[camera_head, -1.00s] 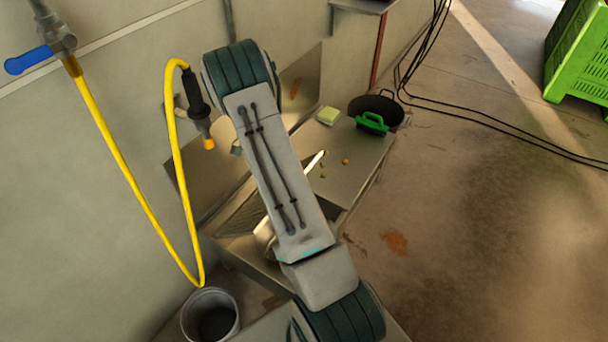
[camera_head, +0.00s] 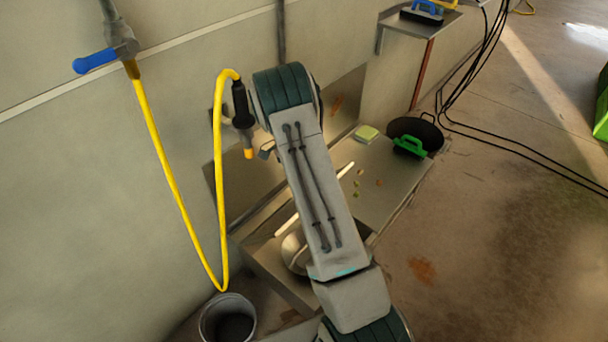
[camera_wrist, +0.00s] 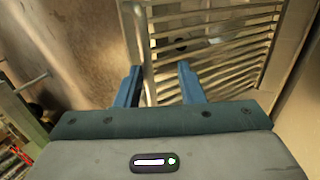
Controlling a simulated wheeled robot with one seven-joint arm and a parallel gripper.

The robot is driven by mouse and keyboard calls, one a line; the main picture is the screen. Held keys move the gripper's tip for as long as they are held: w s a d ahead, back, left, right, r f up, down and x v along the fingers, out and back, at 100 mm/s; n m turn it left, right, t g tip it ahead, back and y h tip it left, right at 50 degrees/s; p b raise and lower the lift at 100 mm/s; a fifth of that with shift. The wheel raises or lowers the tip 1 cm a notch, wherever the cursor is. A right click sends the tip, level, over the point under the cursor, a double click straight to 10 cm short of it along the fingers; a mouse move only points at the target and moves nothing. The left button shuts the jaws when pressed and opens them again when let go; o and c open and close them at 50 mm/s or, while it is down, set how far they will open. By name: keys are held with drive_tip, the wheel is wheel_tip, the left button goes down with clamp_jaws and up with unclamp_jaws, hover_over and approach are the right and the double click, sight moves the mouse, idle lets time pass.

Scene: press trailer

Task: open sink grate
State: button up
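In the wrist view, the sink grate (camera_wrist: 225,55) is a metal panel with several slats and a pale frame. It fills the upper middle and right. My gripper (camera_wrist: 158,72) is open, with two blue fingers apart and pointing at the grate's left edge. A pale upright bar of the frame shows between the fingers, nearer the left one. I cannot tell whether either finger touches it. In the head view, the steel sink (camera_head: 270,262) is partly covered by my arm, and my gripper is hidden there.
A steel counter (camera_head: 395,180) adjoins the sink, with a sponge (camera_head: 367,133), a green-handled brush (camera_head: 409,146) and a dark pan (camera_head: 425,130). A yellow hose (camera_head: 158,150) hangs at the wall. A bucket (camera_head: 228,318) stands below. Open floor lies to the right.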

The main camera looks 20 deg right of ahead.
drive_tip(key=shift+d+r, duration=0.15)
drive_tip(key=shift+d, duration=0.05)
drive_tip(key=shift+d, duration=0.1)
drive_tip(key=s+d+r+p, duration=0.1)
drive_tip(key=s+d+r, duration=0.7)
drive_tip(key=r, duration=0.3)
drive_tip(key=shift+d, duration=0.3)
idle(0.5)
